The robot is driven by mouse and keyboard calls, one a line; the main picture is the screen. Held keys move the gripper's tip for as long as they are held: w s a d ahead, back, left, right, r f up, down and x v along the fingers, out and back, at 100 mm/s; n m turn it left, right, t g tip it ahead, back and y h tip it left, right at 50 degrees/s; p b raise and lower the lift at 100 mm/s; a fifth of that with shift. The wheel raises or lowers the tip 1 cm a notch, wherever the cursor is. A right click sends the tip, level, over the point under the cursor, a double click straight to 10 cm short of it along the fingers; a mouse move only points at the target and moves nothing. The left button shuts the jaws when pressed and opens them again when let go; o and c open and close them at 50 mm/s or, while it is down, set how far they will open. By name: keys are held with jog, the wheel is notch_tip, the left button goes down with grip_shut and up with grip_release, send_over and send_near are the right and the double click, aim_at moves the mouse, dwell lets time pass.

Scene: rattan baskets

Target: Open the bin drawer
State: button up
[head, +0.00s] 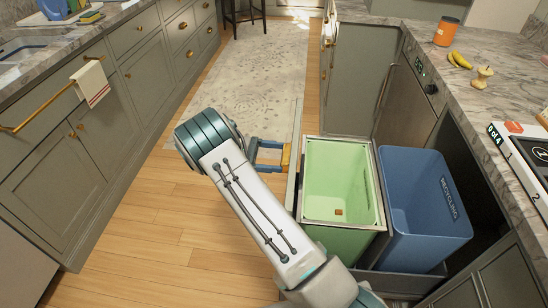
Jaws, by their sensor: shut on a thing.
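The bin drawer (293,188) stands pulled out from the right-hand counter, over the wood floor. It holds a green bin (340,241) and a blue bin (425,248) marked "RECYCLING", side by side. My gripper (286,158) is at the outer face of the drawer front, near its far end, and is shut on the drawer's handle. The handle itself is hidden behind the drawer front and the gripper. My arm reaches from the bottom of the head view up past the near side of the drawer. A small brown item (339,212) lies in the green bin.
The right counter (500,115) bears an orange jar (447,31), bananas (459,60) and an apple core (483,77). Left cabinets (55,180) with a towel (90,83) line the other side. Wood floor (150,235) and a rug (255,75) lie clear between.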

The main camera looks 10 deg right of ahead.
jog(key=o, duration=1.4)
jog(key=shift+a, duration=0.1)
jog(key=shift+v, duration=6.9)
jog(key=shift+r, duration=0.1)
